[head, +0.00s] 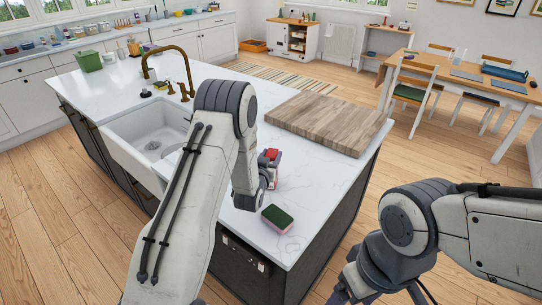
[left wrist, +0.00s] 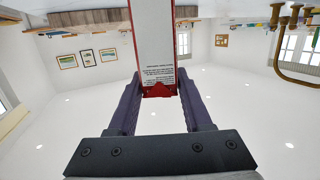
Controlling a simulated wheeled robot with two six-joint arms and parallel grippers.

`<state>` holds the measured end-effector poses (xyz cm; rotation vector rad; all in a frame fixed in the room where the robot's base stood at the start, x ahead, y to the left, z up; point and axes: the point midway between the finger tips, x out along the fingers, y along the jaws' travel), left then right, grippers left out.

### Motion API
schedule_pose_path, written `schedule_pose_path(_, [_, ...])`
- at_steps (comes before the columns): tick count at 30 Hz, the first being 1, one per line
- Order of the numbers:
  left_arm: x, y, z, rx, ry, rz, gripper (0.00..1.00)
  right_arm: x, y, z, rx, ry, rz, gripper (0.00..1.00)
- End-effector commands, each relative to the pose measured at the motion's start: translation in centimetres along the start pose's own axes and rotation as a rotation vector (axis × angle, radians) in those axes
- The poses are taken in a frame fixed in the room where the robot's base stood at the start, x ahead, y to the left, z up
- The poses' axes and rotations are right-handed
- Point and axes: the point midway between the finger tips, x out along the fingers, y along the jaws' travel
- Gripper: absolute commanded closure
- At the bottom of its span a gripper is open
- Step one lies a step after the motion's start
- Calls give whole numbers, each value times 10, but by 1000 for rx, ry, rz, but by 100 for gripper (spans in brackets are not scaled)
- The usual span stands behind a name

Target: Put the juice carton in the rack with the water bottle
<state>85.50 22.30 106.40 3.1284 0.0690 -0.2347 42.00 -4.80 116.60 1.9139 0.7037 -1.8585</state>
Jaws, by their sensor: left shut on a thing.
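My left gripper (head: 268,176) is over the island counter, partly hidden behind my own arm. It is shut on the juice carton (head: 271,156), a red and white box partly hidden by the gripper. In the left wrist view the carton (left wrist: 155,45) sits between the two dark fingers of the gripper (left wrist: 160,82), showing a white side with small print and a red end. I cannot tell whether the carton touches the counter. My right gripper (head: 381,292) is at the bottom edge, its fingertips cut off. I make out no door rack or water bottle.
A dining table (head: 455,80) with chairs stands at the back right. Wooden floor surrounds the island.

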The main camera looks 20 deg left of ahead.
Motion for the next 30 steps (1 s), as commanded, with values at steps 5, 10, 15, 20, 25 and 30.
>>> schedule_pose_path(5, [0, 0, 1, 0, -1, 0, 20, 1, 0, 0, 0, 0, 0, 20])
schedule_pose_path(10, [0, 0, 1, 0, -1, 0, 20, 1, 0, 0, 0, 0, 0, 20])
schedule_pose_path(15, [-1, 0, -4, 0, -1, 0, 20, -4, 0, 0, 0, 0, 0, 20])
schedule_pose_path(20, [-19, 0, 1, 0, -2, 0, 20, 7, 0, 0, 0, 0, 0, 20])
schedule_pose_path(25, [-54, 0, 2, 0, -3, -1, 20, 19, 1, 1, -1, 0, 0, 20])
schedule_pose_path(30, [-88, 0, 1, 0, -2, -1, 20, 30, 2, 2, -2, 0, 0, 20])
